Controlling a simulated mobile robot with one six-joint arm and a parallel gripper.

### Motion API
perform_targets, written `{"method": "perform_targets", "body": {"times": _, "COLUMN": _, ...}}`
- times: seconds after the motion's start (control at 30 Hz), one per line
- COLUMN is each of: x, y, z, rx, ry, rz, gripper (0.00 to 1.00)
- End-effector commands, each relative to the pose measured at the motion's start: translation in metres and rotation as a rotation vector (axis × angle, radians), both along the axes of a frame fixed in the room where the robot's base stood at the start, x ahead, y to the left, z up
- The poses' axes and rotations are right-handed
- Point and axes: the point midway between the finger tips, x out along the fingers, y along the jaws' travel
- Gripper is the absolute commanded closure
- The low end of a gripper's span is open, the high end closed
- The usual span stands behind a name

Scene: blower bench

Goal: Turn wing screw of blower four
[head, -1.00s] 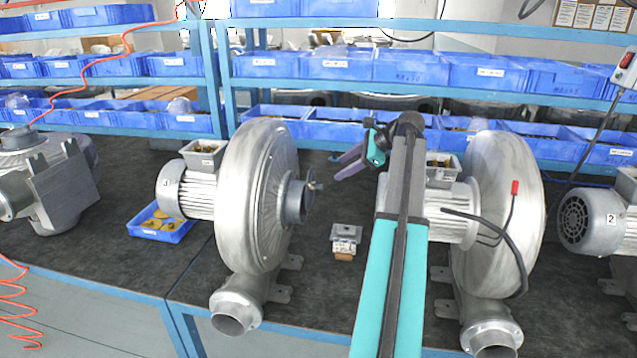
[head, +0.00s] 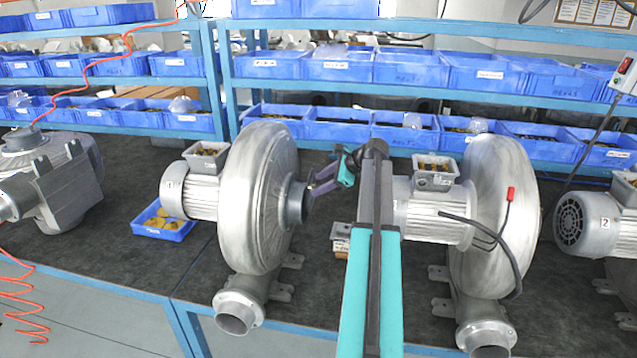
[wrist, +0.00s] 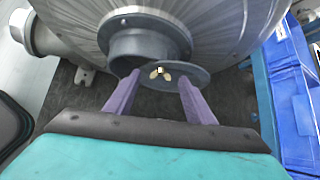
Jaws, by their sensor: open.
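The blower in the middle left (head: 262,200) has a round silver housing and a short grey inlet pipe facing right. In the wrist view, a small brass wing screw (wrist: 160,73) sits on a round grey plate (wrist: 190,76) at the end of the inlet pipe (wrist: 140,46). My gripper (wrist: 158,80) is open, with one purple finger to each side of the wing screw and no visible contact. In the head view, my gripper (head: 312,187) is at the pipe's mouth and hides the screw. I cannot read the number on this blower's motor clearly.
Another blower (head: 495,200) stands just right of my arm, with a black cable. A blue tray of yellow parts (head: 160,228) lies left. A small boxy part (head: 340,238) is partly behind my arm. A motor marked 2 (head: 590,222) is far right. Blue bins (head: 335,130) line the back shelves.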

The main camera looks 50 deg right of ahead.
Motion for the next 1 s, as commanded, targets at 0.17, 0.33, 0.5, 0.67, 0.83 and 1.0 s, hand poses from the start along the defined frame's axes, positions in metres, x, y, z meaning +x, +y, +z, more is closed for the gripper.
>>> {"method": "perform_targets", "body": {"times": 0.17, "x": 0.007, "y": 0.002, "z": -0.006, "rx": -0.001, "ry": 0.0, "rz": 0.001, "gripper": 0.51}}
{"method": "perform_targets", "body": {"times": 0.33, "x": 0.009, "y": 0.002, "z": -0.008, "rx": 0.0, "ry": -0.001, "rz": -0.001, "gripper": 0.51}}
{"method": "perform_targets", "body": {"times": 0.5, "x": 0.008, "y": 0.002, "z": -0.008, "rx": 0.0, "ry": -0.001, "rz": -0.001, "gripper": 0.51}}
{"method": "perform_targets", "body": {"times": 0.67, "x": 0.008, "y": 0.001, "z": -0.008, "rx": 0.0, "ry": -0.001, "rz": -0.001, "gripper": 0.76}}
{"method": "perform_targets", "body": {"times": 0.83, "x": 0.006, "y": 0.007, "z": -0.008, "rx": 0.001, "ry": 0.0, "rz": -0.001, "gripper": 0.92}}
{"method": "perform_targets", "body": {"times": 1.0, "x": 0.006, "y": 0.003, "z": -0.009, "rx": -0.002, "ry": -0.002, "rz": 0.0, "gripper": 0.92}}
